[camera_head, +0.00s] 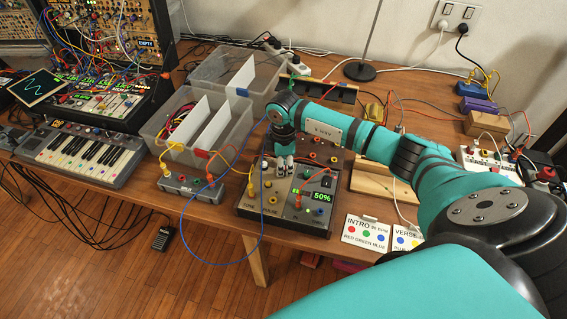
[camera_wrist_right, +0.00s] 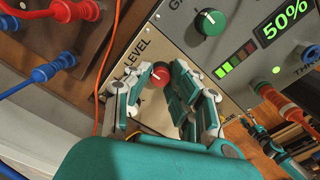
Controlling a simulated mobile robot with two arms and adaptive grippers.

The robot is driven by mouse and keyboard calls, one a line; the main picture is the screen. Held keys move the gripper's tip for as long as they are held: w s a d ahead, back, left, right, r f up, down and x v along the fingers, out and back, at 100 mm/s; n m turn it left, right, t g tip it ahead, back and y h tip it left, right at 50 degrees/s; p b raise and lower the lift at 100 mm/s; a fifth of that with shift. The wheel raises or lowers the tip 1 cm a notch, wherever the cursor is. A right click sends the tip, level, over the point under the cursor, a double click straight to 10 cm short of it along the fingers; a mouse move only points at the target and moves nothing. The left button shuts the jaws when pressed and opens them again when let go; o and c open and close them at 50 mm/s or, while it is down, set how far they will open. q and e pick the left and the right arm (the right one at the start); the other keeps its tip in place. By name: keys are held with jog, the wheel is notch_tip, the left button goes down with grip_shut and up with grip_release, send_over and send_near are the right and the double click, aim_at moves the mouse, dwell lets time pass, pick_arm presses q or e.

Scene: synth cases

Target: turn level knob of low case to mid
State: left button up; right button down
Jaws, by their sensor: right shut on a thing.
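The low case (camera_head: 283,235) stands near the front edge of the table in the head view, with plugs in its panel and a green display (camera_head: 322,197) reading 50%. The display also shows in the wrist view (camera_wrist_right: 284,22). There, the red level knob (camera_wrist_right: 159,74) sits beside the printed word LEVEL. My right gripper (camera_wrist_right: 154,80) is shut on this knob, with a finger on either side. In the head view, my right gripper (camera_head: 284,165) reaches down onto the case and hides the knob. The knob's exact pointer angle is unclear. My left gripper is out of view.
A green knob (camera_wrist_right: 209,22) lies close to my right gripper, beside green indicator bars. An orange cable (camera_wrist_right: 108,65) runs near the fingers. A small splitter box (camera_head: 188,187), clear bins (camera_head: 240,132) and a keyboard (camera_head: 82,152) stand to the left. Colour cards (camera_head: 366,232) lie to the right.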

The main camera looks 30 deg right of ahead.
dwell(0.5)
jog(key=c, duration=1.2)
grip_release()
notch_tip(320, 180, up, 12)
jog(key=shift+r, duration=0.1)
